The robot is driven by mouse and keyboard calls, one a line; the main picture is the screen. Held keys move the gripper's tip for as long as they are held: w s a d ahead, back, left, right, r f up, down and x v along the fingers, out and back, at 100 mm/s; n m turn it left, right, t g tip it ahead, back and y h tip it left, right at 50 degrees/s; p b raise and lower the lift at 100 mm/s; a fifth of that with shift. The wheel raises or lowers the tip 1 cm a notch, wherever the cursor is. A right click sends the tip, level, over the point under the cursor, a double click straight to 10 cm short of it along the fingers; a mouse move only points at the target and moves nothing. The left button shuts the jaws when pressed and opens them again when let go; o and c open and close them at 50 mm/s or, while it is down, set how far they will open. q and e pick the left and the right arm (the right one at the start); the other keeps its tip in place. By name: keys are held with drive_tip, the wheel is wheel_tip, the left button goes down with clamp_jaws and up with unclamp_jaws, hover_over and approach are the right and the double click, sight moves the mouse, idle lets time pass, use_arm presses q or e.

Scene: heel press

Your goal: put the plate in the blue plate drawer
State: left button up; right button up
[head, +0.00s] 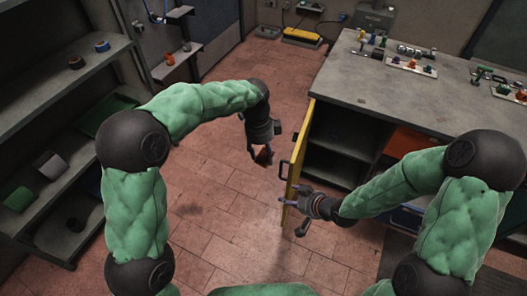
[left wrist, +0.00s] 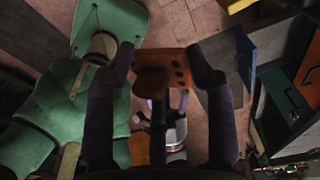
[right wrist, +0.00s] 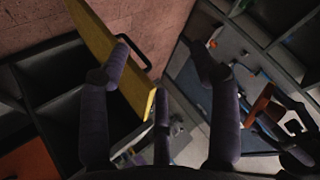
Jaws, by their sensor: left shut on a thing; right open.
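The orange-brown plate (head: 264,155) is held above the floor, left of the open yellow door. In the left wrist view the plate (left wrist: 172,66) shows dark holes and lies between both fingers. My left gripper (head: 258,151) is shut on it. My right gripper (head: 296,213) is open at the lower free end of the yellow door (head: 298,155). In the right wrist view the door (right wrist: 108,48) passes between the spread fingers; contact is unclear. A blue drawer front (head: 406,216) shows low in the bench, partly hidden by my right arm.
The grey workbench (head: 385,95) stands at right, with an open dark compartment (head: 345,140) behind the door and an orange drawer front (head: 405,142). Grey shelving (head: 60,90) stands at left. The tiled floor (head: 225,180) between them is clear.

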drive_tip(key=s+a+f+m+g+h, duration=0.1)
drive_tip(key=s+f+m+g, duration=0.1)
drive_tip(key=s+f, duration=0.5)
drive_tip(key=s+a+f+m+g, duration=0.1)
drive_tip(key=s+f+g, duration=0.3)
drive_tip(key=f, duration=0.7)
drive_tip(key=s+m, duration=0.1)
drive_tip(key=s, duration=0.1)
drive_tip(key=shift+s+a+f+m+g+h, duration=0.2)
drive_tip(key=shift+s+a+m+g+h, duration=0.1)
drive_tip(key=shift+s+a+g+h, duration=0.1)
